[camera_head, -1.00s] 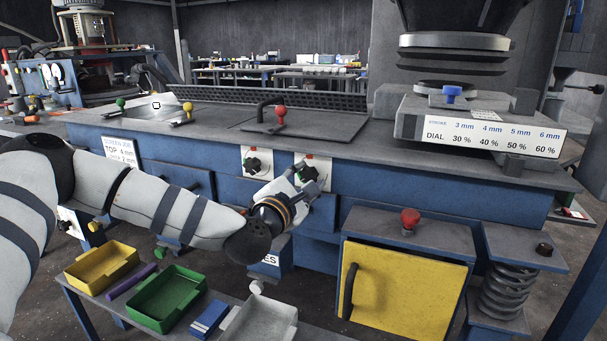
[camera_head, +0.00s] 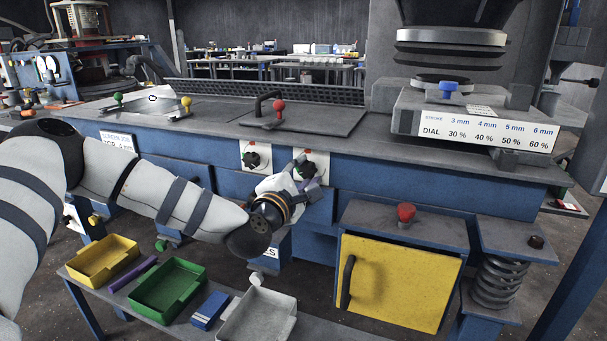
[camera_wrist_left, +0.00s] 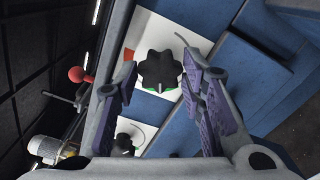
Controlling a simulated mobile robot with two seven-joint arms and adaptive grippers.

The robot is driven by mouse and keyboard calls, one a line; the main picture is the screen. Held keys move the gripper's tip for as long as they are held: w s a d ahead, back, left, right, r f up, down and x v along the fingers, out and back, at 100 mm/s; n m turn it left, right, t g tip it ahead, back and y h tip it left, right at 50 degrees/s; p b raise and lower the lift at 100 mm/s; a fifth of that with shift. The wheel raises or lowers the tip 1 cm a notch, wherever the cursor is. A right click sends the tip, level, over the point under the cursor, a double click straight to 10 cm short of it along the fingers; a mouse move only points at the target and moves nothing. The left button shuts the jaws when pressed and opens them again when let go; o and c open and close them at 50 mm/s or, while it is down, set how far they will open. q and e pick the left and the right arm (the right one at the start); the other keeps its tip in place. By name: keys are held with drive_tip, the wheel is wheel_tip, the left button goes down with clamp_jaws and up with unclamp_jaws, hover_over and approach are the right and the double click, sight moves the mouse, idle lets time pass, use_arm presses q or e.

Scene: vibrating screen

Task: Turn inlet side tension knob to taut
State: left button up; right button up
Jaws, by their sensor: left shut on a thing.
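Two black knobs sit on white plates on the blue front of the machine. The left knob (camera_head: 251,160) is free; it also shows low in the left wrist view (camera_wrist_left: 123,146). My left gripper (camera_head: 306,172) is at the right knob (camera_head: 304,169), which it partly hides in the head view. My right gripper is not in view.
A red ball-topped lever (camera_head: 279,107) stands on the deck above. A yellow door (camera_head: 395,285) and a red button (camera_head: 406,212) are to the right. Below the arm, a shelf holds yellow (camera_head: 103,260), green (camera_head: 168,290) and grey (camera_head: 258,318) trays.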

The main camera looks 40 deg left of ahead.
use_arm(q)
drive_tip(key=o, duration=1.1)
drive_tip(key=shift+s, duration=0.15)
drive_tip(key=v, duration=1.1)
drive_tip(key=shift+s+d, duration=0.2)
drive_tip(key=shift+s, duration=0.2)
